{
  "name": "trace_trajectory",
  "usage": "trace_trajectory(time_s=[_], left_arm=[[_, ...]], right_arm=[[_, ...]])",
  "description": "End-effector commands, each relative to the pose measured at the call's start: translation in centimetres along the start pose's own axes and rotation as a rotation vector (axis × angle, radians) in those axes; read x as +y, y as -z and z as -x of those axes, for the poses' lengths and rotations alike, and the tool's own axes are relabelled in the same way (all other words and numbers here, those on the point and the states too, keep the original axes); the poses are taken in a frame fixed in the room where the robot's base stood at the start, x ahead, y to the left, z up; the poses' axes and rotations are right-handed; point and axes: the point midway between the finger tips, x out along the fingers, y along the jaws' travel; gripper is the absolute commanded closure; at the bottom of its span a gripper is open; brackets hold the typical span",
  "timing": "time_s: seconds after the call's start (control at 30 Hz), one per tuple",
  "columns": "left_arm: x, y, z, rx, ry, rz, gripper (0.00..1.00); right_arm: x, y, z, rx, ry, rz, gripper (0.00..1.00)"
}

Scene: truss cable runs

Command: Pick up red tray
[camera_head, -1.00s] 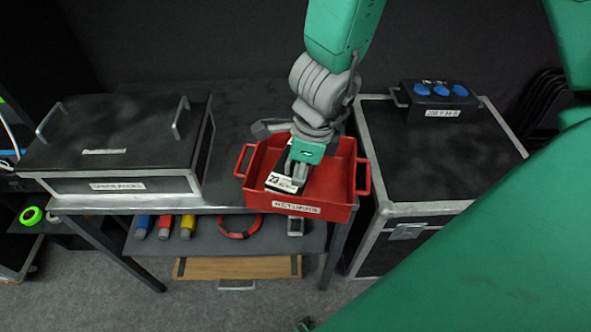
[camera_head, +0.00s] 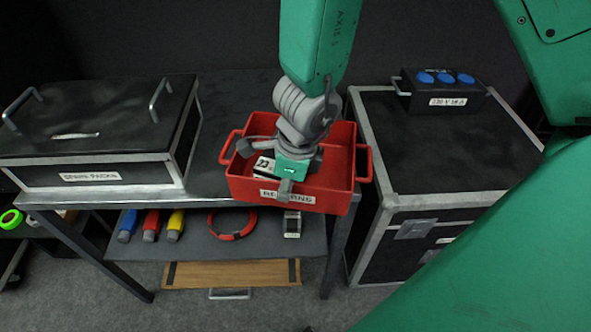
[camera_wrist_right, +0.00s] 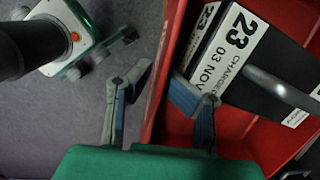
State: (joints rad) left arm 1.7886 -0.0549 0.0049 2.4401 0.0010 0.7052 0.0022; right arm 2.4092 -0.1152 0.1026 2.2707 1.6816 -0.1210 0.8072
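The red tray (camera_head: 318,145), with a "RETURNS" label and a handle at each end, stands on the dark table, its front close to the table's edge. My right gripper (camera_head: 287,187) is at its front wall, in front of the label. In the right wrist view my right gripper (camera_wrist_right: 161,85) is open, with one finger outside over the floor and the other inside the tray (camera_wrist_right: 225,135). Whether the pads touch the wall is not clear. A dark pack (camera_wrist_right: 265,75) labelled "23" and "03 NOV" lies in the tray. My left gripper is not in view.
A black "SPARE PACKS" case (camera_head: 90,135) stands left on the table (camera_head: 225,92). A black case (camera_head: 425,150) with a blue-socket box (camera_head: 440,90) stands right, close to the tray's right handle. A lower shelf (camera_head: 270,240) holds coloured tools and a red ring.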

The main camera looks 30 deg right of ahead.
Motion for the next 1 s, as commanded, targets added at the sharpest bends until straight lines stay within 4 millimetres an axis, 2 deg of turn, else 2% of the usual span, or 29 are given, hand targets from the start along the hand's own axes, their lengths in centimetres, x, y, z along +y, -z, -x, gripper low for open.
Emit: trace_trajectory(time_s=[0.03, 0.3, 0.33, 0.37, 0.4, 0.83, 1.0], left_arm=[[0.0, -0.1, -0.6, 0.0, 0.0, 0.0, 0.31], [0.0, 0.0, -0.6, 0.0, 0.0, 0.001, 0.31], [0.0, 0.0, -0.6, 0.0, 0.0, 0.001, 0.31], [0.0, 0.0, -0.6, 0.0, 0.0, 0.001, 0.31], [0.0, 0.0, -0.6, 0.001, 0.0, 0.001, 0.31], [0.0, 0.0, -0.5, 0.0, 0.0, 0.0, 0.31], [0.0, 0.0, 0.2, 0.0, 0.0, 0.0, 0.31]], right_arm=[[0.4, 1.3, -1.4, 0.031, -0.011, -0.004, 0.85], [0.4, 1.5, -1.5, 0.037, -0.011, -0.005, 0.85], [0.4, 1.5, -1.6, 0.036, -0.012, -0.005, 0.88], [0.4, 1.5, -1.6, 0.036, -0.013, -0.005, 0.98], [0.4, 1.5, -1.5, 0.035, -0.014, -0.005, 1.0], [0.5, 1.2, -1.3, 0.037, -0.003, -0.006, 1.0], [0.6, 0.9, -0.5, 0.034, -0.005, -0.007, 1.0]])
